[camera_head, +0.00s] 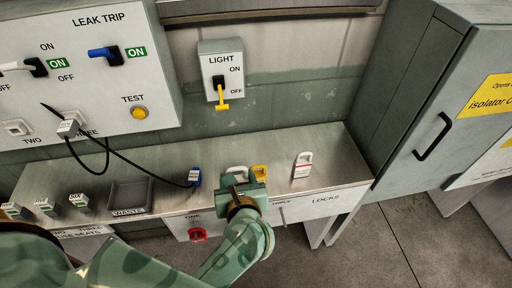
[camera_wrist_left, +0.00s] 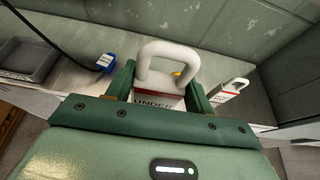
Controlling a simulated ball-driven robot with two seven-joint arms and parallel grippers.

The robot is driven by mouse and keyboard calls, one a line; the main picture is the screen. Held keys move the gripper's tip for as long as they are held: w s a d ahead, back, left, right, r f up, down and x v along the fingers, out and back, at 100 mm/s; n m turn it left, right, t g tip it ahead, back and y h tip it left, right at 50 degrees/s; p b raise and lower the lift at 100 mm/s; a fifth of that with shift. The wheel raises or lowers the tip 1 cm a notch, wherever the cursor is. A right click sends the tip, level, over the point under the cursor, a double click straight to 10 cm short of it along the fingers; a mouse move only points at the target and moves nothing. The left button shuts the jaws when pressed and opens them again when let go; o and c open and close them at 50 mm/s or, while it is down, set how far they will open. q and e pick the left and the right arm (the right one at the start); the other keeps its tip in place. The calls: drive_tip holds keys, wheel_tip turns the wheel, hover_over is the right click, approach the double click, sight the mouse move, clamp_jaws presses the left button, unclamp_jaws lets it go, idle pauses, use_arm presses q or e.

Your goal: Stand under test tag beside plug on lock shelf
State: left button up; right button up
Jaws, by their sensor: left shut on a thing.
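My left gripper (camera_head: 241,186) is shut on the under test tag (camera_head: 236,171), a white padlock-shaped piece with a thick loop. In the left wrist view the tag (camera_wrist_left: 168,58) stands upright between the fingers, loop up, with "UNDER" partly readable above the gripper body. It is over the lock shelf (camera_head: 330,145); whether its base touches the shelf is hidden. The blue plug (camera_head: 195,177) with a white label stands to its left, a short gap away, at the end of a black cord. It also shows in the left wrist view (camera_wrist_left: 106,62). My right gripper is not in view.
A yellow piece (camera_head: 259,172) is close behind and right of the held tag. Another white tag with red (camera_head: 302,166) stands farther right. A grey waste tray (camera_head: 131,194) is left of the plug. A grey cabinet (camera_head: 400,110) bounds the right; bare shelf lies behind.

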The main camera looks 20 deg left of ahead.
use_arm(q)
drive_tip(key=w+a+f+b, duration=0.3)
drive_tip(key=f+b, duration=0.1)
drive_tip(key=w+a+f+b, duration=0.3)
drive_tip(key=f+b, duration=0.1)
drive_tip(key=f, duration=0.1)
drive_tip(key=w+a+f+b, duration=0.3)
drive_tip(key=w+f+b, duration=0.1)
drive_tip(key=shift+a+f, duration=0.2)
drive_tip(key=shift+r, duration=0.25)
drive_tip(key=shift+s+f+b, duration=0.1)
drive_tip(key=shift+f+b, duration=0.15)
drive_tip(key=shift+b, duration=0.05)
drive_tip(key=o, duration=1)
drive_tip(key=shift+r, duration=0.1)
